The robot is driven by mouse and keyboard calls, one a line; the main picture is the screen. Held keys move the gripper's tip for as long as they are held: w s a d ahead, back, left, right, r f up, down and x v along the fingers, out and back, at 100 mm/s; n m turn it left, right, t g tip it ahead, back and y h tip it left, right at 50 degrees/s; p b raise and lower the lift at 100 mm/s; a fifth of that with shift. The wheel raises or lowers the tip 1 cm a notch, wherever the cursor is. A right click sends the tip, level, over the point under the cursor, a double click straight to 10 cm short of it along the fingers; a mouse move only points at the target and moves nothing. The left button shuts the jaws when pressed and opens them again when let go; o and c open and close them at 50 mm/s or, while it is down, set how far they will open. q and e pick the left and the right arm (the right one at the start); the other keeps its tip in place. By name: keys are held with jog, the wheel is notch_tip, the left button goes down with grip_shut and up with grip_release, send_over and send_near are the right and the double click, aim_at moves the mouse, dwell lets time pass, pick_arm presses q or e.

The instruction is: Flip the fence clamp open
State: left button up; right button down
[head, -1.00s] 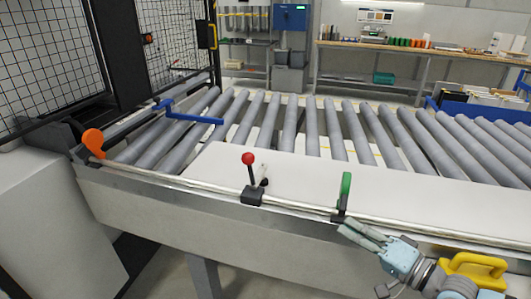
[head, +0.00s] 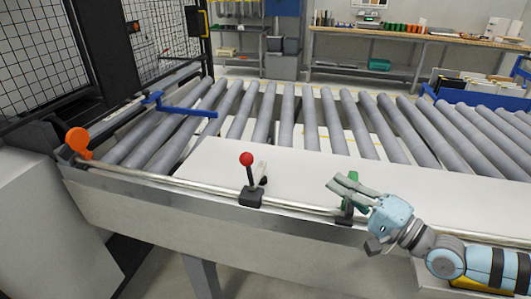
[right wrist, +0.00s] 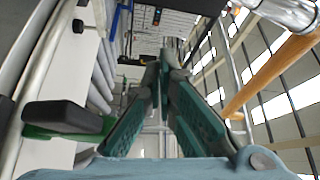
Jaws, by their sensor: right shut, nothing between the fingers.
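Two lever clamps sit on the metal rail (head: 200,187) along the table's front edge. One has a red ball on an upright black lever (head: 247,160) over a black block. The other has a green handle (head: 353,188) and a black base (head: 345,214). I cannot tell from the pictures which is the fence clamp. My right gripper (head: 338,186) is shut and empty, its fingers in front of the green handle and partly hiding it. In the right wrist view the closed fingers (right wrist: 163,75) point forward, and the green handle (right wrist: 60,133) lies left of them. My left gripper is out of view.
An orange knob (head: 78,139) stands at the rail's left end. A blue bar (head: 185,110) extends over the grey rollers (head: 286,120). A pale panel (head: 290,163) lies behind the rail. A mesh guard (head: 35,55) stands at left.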

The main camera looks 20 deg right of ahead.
pick_arm(q)
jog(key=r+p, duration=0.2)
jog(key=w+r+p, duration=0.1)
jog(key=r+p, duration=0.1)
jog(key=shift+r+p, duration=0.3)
jog(key=shift+p, duration=0.05)
pick_arm(e)
jog(key=a+f+x, duration=0.1)
jog(key=x, duration=0.8)
jog(key=s+a+f+x, duration=0.1)
jog(key=a+x, duration=0.1)
jog(key=x, duration=0.8)
jog(key=shift+s+r, duration=0.2)
jog(key=shift+r, duration=0.25)
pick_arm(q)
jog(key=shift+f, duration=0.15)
pick_arm(e)
jog(key=shift+a+f, duration=0.1)
jog(key=shift+a, duration=0.05)
